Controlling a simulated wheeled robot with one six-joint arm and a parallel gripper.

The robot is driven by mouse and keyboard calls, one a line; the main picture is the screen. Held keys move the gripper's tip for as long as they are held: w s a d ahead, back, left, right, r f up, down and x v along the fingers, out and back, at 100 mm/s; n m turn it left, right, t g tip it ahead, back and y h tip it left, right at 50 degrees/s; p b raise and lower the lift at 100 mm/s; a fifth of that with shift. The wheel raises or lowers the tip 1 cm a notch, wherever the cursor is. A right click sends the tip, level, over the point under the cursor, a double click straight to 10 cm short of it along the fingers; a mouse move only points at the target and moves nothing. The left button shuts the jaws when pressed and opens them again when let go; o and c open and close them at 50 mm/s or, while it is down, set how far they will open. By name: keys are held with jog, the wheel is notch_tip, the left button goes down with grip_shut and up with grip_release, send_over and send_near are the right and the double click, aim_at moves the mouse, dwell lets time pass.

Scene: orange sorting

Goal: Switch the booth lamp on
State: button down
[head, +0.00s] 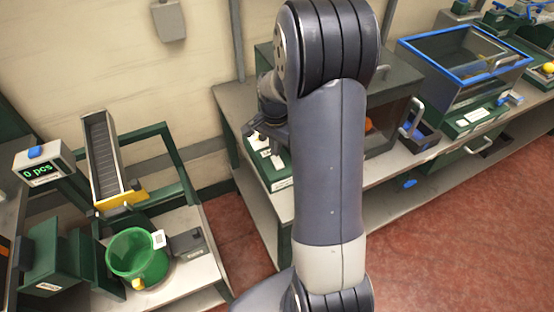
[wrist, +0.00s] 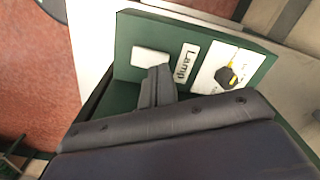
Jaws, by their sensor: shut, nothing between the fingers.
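A green control box (wrist: 128,40) fills the middle of the wrist view. On it are a white rectangular switch plate (wrist: 148,57), a "Lamp" label (wrist: 186,64) and a dark knob (wrist: 225,76) with a yellow pointer on a white plate. My gripper (wrist: 160,70) is shut and empty. Its fingertips overlap the lower right edge of the white switch plate; I cannot tell whether they touch it. In the head view, the green box (head: 279,172) sits at the left of the booth, partly hidden by my arm. The grey booth (head: 400,78) has an orange (head: 369,124) inside.
At the lower left are a green bucket (head: 130,252), a chute (head: 104,150) and a counter reading "0 pcs" (head: 42,168). Red floor (head: 240,235) lies open between the benches.

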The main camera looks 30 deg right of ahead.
jog(key=shift+f+b, duration=0.75)
jog(key=shift+f, duration=0.3)
dwell(0.4)
jog(key=shift+r, duration=0.2)
jog(key=shift+r+p, duration=2.65)
jog(key=shift+r, duration=0.8)
jog(key=shift+f, duration=0.15)
